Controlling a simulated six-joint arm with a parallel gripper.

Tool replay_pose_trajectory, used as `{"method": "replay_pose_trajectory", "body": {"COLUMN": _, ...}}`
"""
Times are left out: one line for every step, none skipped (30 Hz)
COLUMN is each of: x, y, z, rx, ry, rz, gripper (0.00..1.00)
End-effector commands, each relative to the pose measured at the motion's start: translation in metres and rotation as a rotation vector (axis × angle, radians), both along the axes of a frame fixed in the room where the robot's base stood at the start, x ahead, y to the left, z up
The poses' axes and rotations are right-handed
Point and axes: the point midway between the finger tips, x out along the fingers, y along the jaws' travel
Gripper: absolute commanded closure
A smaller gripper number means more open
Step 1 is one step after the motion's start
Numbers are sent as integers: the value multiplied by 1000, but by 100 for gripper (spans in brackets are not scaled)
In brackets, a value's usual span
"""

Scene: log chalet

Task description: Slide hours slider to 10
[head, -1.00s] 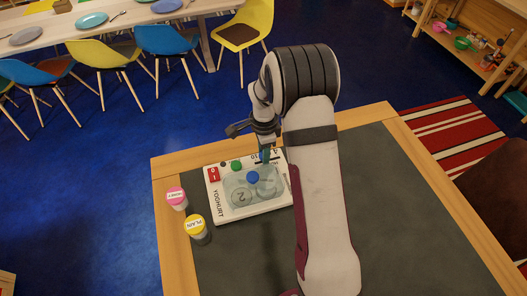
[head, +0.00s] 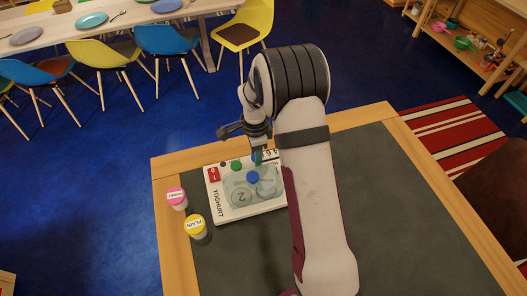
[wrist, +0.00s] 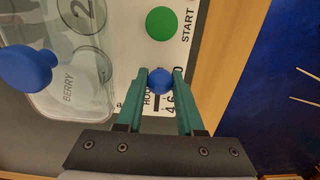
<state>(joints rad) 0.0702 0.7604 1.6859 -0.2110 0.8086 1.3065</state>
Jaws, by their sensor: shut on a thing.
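The yoghurt maker (head: 222,205) is a white box on the table, with a clear lid over jars marked 2 and BERRY. The hours slider is a small blue round knob (wrist: 159,82) in the wrist view, beside the printed HOURS label and a number scale. My gripper (wrist: 160,74) has its green fingers on both sides of this knob and is shut on it. The fingers hide part of the scale, so the exact number at the knob cannot be read. In the head view, my gripper (head: 257,157) is at the machine's far edge.
A green START button (wrist: 161,23) is close to the fingertips. A larger blue lid knob (wrist: 25,70) stands up at the left. A red switch (head: 214,174) is on the panel. A pink-capped jar (head: 176,197) and a yellow-capped PLAIN jar (head: 196,226) stand left of the machine.

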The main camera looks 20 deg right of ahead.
Motion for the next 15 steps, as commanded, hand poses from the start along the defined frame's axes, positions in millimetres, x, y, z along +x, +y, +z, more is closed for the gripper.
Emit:
{"method": "replay_pose_trajectory", "body": {"x": 0, "y": 0, "z": 0, "rx": 0, "ry": 0, "rz": 0, "gripper": 100}}
{"method": "replay_pose_trajectory", "body": {"x": 0, "y": 0, "z": 0, "rx": 0, "ry": 0, "rz": 0, "gripper": 100}}
{"method": "replay_pose_trajectory", "body": {"x": 0, "y": 0, "z": 0, "rx": 0, "ry": 0, "rz": 0, "gripper": 56}}
{"method": "replay_pose_trajectory", "body": {"x": 0, "y": 0, "z": 0, "rx": 0, "ry": 0, "rz": 0, "gripper": 51}}
{"method": "replay_pose_trajectory", "body": {"x": 0, "y": 0, "z": 0, "rx": 0, "ry": 0, "rz": 0, "gripper": 46}}
{"method": "replay_pose_trajectory", "body": {"x": 0, "y": 0, "z": 0, "rx": 0, "ry": 0, "rz": 0, "gripper": 38}}
{"method": "replay_pose_trajectory", "body": {"x": 0, "y": 0, "z": 0, "rx": 0, "ry": 0, "rz": 0, "gripper": 35}}
{"method": "replay_pose_trajectory", "body": {"x": 0, "y": 0, "z": 0, "rx": 0, "ry": 0, "rz": 0, "gripper": 35}}
{"method": "replay_pose_trajectory", "body": {"x": 0, "y": 0, "z": 0, "rx": 0, "ry": 0, "rz": 0, "gripper": 35}}
{"method": "replay_pose_trajectory", "body": {"x": 0, "y": 0, "z": 0, "rx": 0, "ry": 0, "rz": 0, "gripper": 35}}
{"method": "replay_pose_trajectory", "body": {"x": 0, "y": 0, "z": 0, "rx": 0, "ry": 0, "rz": 0, "gripper": 35}}
{"method": "replay_pose_trajectory", "body": {"x": 0, "y": 0, "z": 0, "rx": 0, "ry": 0, "rz": 0, "gripper": 35}}
{"method": "replay_pose_trajectory", "body": {"x": 0, "y": 0, "z": 0, "rx": 0, "ry": 0, "rz": 0, "gripper": 35}}
{"method": "replay_pose_trajectory", "body": {"x": 0, "y": 0, "z": 0, "rx": 0, "ry": 0, "rz": 0, "gripper": 35}}
{"method": "replay_pose_trajectory", "body": {"x": 0, "y": 0, "z": 1, "rx": 0, "ry": 0, "rz": 0, "gripper": 35}}
